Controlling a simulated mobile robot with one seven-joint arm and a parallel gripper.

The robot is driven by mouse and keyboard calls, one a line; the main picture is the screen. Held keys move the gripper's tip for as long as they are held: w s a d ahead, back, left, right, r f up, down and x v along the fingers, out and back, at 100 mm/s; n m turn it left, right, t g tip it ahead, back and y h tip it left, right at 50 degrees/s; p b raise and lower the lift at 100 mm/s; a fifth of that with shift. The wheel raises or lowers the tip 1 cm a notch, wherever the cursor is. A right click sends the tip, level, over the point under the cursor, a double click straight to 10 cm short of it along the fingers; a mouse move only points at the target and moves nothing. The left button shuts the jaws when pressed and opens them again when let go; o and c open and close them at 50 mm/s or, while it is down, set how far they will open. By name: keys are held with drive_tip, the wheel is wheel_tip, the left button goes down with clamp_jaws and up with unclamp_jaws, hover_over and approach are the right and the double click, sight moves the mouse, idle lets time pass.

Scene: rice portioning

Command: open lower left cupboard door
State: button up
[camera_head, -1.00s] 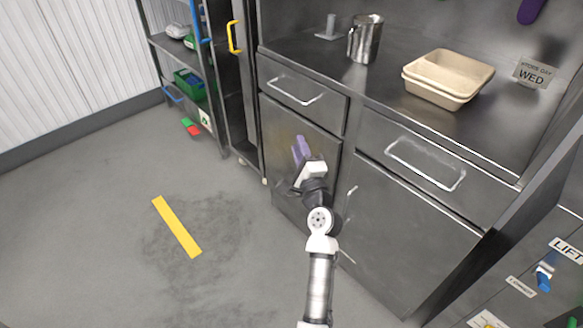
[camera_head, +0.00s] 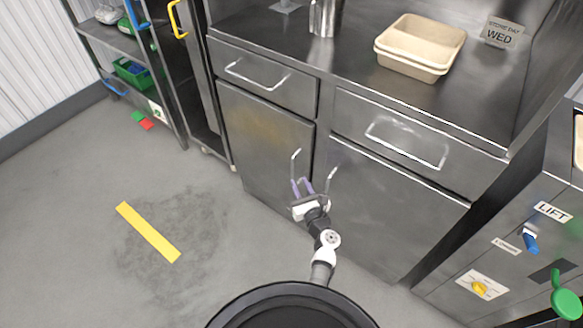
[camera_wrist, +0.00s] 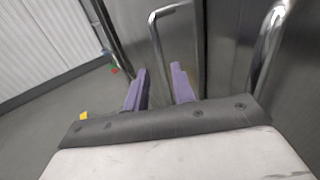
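The lower left cupboard door (camera_head: 255,140) is a shut, dark metal panel under a drawer. Its upright bar handle (camera_head: 295,163) is near the door's right edge; the handle also shows in the wrist view (camera_wrist: 156,38). My gripper (camera_head: 302,183) has purple fingers and is low in front of this handle. In the wrist view my gripper (camera_wrist: 158,68) is open, its fingers apart, with the lower part of the left handle running down between them. Whether a finger touches the bar I cannot tell. The handle's lower end is hidden.
The right door's handle (camera_head: 330,180) stands close to the right of my gripper. The right cupboard door (camera_head: 385,215) is shut. Drawers with handles (camera_head: 405,145) sit above both doors. A shelf rack (camera_head: 125,45) is at left.

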sight(293, 170)
drive_tip(key=x, duration=0.7)
drive_tip(key=shift+w+a, duration=0.15)
drive_tip(key=shift+w, duration=0.1)
clamp_jaws()
